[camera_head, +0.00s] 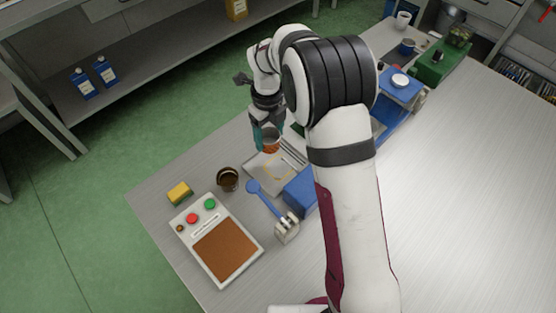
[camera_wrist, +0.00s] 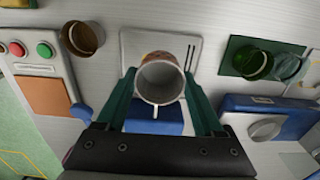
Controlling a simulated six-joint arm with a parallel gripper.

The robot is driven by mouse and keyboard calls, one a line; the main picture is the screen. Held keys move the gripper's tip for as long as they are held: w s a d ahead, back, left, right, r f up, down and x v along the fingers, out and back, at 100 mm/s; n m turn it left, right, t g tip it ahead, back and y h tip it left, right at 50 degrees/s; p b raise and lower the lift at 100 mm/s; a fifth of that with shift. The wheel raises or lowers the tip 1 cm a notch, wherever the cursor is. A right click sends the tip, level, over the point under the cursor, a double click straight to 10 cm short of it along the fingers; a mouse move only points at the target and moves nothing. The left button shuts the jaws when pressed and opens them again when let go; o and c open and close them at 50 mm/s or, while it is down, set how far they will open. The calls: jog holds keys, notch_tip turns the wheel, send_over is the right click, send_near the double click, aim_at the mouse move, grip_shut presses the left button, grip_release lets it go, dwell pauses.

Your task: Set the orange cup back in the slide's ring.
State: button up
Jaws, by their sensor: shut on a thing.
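The orange cup (camera_head: 270,144) is held between the teal fingers of my gripper (camera_head: 265,137), above the tabletop. In the wrist view I look into the cup's pale open mouth (camera_wrist: 160,82), with a finger on either side; it hides what lies directly below. A flat light-grey plate (camera_head: 262,178), probably the slide, lies beneath and partly behind my arm. It also shows in the wrist view (camera_wrist: 133,45), with dark slots at its right. A thin yellowish curved line on it may be the ring. The cup appears apart from the plate.
A dark brown cup (camera_head: 228,180), a yellow sponge (camera_head: 179,193) and a button panel (camera_head: 215,250) stand to the left. A blue lever (camera_head: 254,188) and blue block (camera_head: 300,191) are close by. A green mat (camera_wrist: 237,68) bears a dark cup and a glass.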

jog(key=shift+w+d+r+m, duration=0.35)
jog(key=shift+w+d, duration=1)
jog(key=shift+d, duration=3.15)
jog(key=shift+w+d+r+m, duration=0.3)
jog(key=shift+w+d, duration=1.1)
jog(key=shift+d, duration=3.1)
jog(key=shift+w+d+r+m, duration=0.3)
jog(key=shift+w+d, duration=1.05)
jog(key=shift+d, duration=3.15)
jog(key=shift+f, duration=0.1)
jog(key=shift+f, duration=0.15)
jog(key=shift+f, duration=0.25)
jog(key=shift+f, duration=0.65)
jog(key=shift+f, duration=0.15)
